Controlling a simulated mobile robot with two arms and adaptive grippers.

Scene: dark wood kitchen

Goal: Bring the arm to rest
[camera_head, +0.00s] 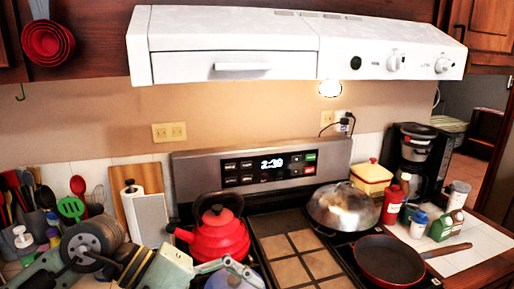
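My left arm comes in from the lower left, and its gripper (232,268) is at the bottom edge, just in front of the red kettle (220,238). Pale finger links show over a bluish pot or lid (228,282) that is mostly cut off by the frame. Whether the fingers are open or shut, or touch the pot, I cannot tell. I see nothing clearly held. My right arm and gripper are not in view.
The stove holds the kettle, a domed metal lid (343,205) and a red frying pan (389,260). Tiled burner covers (296,258) lie bare between them. Utensils (45,205) and a paper towel roll (152,218) stand left. Bottles (446,225) and a coffee maker (412,150) stand right. A white hood (230,40) overhangs.

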